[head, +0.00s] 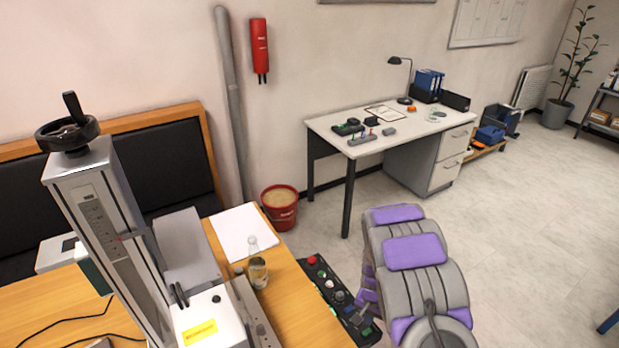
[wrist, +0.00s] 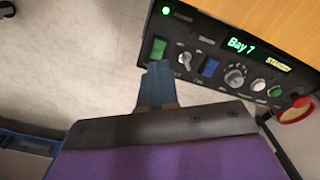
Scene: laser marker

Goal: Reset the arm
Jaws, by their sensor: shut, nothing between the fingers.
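The laser marker (head: 110,235) stands at the left of the head view, a tall grey column with a black handwheel on top. Its black control panel (head: 335,295) is at the right edge of the wooden table. In the wrist view the panel (wrist: 205,62) shows a green rocker switch, a blue switch, knobs, a red button and a lit display reading "Bay 7", with yellow text beside it that seems to read "STANDBY". My gripper (wrist: 157,75) has its blue fingers together and empty, close to the green switch (wrist: 158,48). Whether they touch it I cannot tell.
A red bucket (head: 281,212) stands by the wall. A white desk (head: 350,125) with tools and a lamp is farther back. The floor to the right is open.

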